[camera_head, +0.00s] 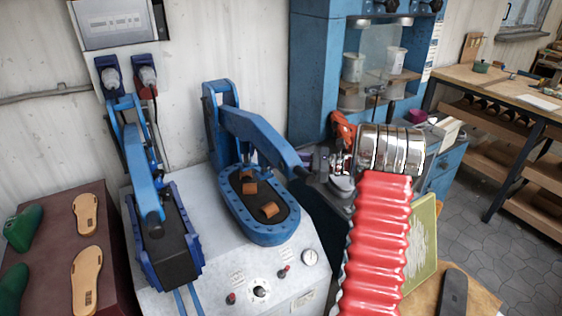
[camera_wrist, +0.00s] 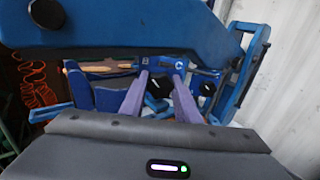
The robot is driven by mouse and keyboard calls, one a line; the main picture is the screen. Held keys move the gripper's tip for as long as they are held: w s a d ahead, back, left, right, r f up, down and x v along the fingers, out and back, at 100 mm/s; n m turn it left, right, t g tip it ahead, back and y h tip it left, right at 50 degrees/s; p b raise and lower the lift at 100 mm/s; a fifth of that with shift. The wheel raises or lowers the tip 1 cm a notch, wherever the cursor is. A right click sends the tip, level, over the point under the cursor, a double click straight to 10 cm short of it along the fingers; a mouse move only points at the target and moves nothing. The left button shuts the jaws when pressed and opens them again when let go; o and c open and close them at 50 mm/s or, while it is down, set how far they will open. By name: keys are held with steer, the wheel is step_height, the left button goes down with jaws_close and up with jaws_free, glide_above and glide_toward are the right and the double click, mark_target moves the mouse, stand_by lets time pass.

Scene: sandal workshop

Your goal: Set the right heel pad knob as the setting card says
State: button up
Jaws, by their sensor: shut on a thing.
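In the wrist view, the two purple fingers of my gripper (camera_wrist: 162,77) reach up to a blue part marked B and C (camera_wrist: 167,64). A small dark knob (camera_wrist: 160,86) shows between the fingers, which are closed on it; its pointer is too small to read. In the head view, the right press (camera_head: 262,208) is open, with its blue arm (camera_head: 258,136) raised above an oval bed holding two brown pads (camera_head: 270,209). My fingertips are hidden there behind the press arm and my own wrist. I cannot pick out a readable setting card.
The left press (camera_head: 165,240) is lowered. A gauge (camera_head: 310,257) and small red-topped controls (camera_head: 283,271) sit on the machine's front. A blue press arm (camera_wrist: 120,28) crosses close above my fingers in the wrist view. A dark side table (camera_head: 50,262) holds tan soles.

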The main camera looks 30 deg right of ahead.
steer(key=shift+n, duration=0.3)
steer(key=shift+n, duration=1.2)
steer(key=o, duration=1)
steer(key=shift+o, duration=0.2)
steer(key=shift+s+d, duration=0.1)
steer(key=shift+d, duration=0.05)
steer(key=v, duration=1.3)
steer(key=shift+s+d, duration=0.15)
steer(key=shift+d, duration=0.05)
